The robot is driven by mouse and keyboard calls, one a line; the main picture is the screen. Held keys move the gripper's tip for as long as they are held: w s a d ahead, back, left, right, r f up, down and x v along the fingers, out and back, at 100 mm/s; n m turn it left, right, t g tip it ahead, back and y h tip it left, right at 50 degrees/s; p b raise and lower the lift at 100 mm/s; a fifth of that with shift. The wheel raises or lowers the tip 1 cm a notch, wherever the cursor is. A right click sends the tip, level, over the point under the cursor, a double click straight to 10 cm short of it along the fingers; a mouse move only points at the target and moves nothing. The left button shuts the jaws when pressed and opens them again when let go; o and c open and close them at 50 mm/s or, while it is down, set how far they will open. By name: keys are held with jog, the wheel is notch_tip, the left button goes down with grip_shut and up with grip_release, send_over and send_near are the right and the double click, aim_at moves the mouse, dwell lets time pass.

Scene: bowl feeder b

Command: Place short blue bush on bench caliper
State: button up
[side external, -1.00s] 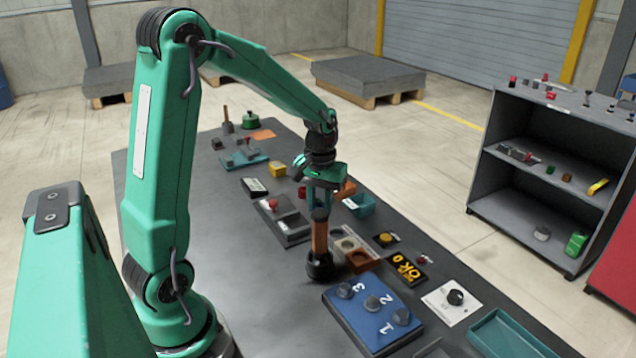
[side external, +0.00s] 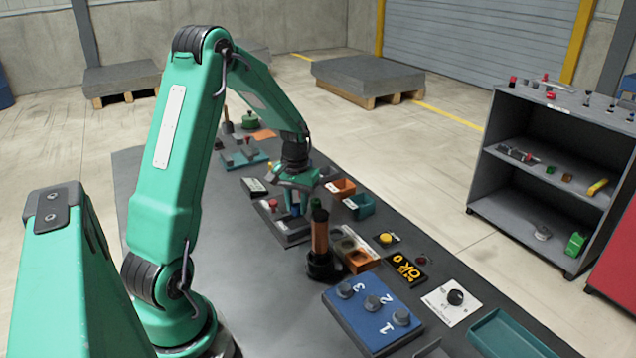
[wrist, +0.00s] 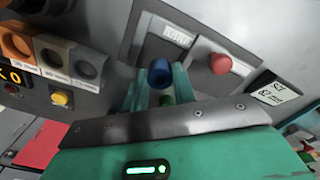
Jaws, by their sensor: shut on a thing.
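My gripper (side external: 294,208) is shut on a short blue bush (wrist: 159,73). The bush is a small round cylinder, seen end-on between the fingers in the wrist view. In the side view only a bit of blue shows between the fingers. The grey device with a red knob, which looks like the bench caliper (side external: 292,238), lies under my gripper. In the wrist view its grey plate (wrist: 200,72) shows a small display window and the red knob, with the bush in front of its dark slot. I cannot tell whether bush and device touch.
A number card (side external: 255,187) lies behind the device.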

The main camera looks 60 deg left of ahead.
aim_at(297, 215)
jog(key=shift+f, duration=0.1)
jog(key=shift+f, duration=1.9)
jog(key=shift+f, duration=0.15)
jog(key=o, duration=0.7)
notch_tip(297, 215, up, 12)
jog(key=shift+r, duration=0.15)
